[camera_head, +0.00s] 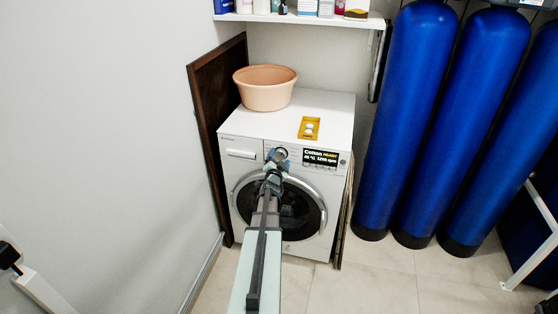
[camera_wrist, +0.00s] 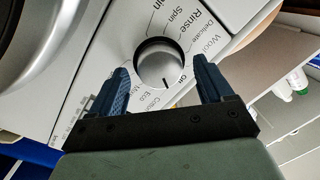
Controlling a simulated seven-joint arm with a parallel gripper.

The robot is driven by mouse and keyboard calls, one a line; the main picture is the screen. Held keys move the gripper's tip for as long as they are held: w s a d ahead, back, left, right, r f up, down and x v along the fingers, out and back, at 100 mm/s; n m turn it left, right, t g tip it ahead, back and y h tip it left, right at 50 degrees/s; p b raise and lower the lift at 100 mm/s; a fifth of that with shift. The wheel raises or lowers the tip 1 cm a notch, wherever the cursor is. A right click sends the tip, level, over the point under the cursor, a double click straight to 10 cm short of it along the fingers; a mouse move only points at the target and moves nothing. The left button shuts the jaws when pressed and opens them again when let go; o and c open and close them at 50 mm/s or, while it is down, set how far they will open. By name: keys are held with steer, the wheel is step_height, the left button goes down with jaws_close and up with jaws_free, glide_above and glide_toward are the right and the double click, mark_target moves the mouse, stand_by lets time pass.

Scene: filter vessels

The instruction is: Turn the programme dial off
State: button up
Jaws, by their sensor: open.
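The programme dial (camera_wrist: 159,65) is a round silver knob on the washing machine's front panel, ringed by printed programme names such as Rinse, Spin, Delicate and Eco. A dark mark on its face points near the printed "Off", toward the bottom of the wrist view. My gripper (camera_wrist: 162,86) is open, with one blue finger on each side of the dial and visible gaps between. In the head view my gripper (camera_head: 277,156) is at the panel of the washing machine (camera_head: 236,123) and hides the dial. The display (camera_head: 320,158) reads Cotton, Ready, 40 °C, 1200 rpm.
A peach basin (camera_head: 265,89) and a yellow tray (camera_head: 309,128) with small white items stand on the machine's top. A brown board (camera_head: 207,115) leans at its left. Blue vessels (camera_head: 407,110) stand to the right. A shelf (camera_head: 300,18) with bottles hangs above.

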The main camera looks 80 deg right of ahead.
steer(key=c, duration=1)
steer(key=shift+c, duration=0.2)
steer(key=shift+n, duration=0.4)
steer(key=shift+n+y, duration=0.3)
steer(key=shift+n, duration=2.2)
steer(key=shift+r, duration=0.1)
steer(key=o, duration=1)
steer(key=shift+o, duration=0.2)
steer(key=shift+a, duration=0.15)
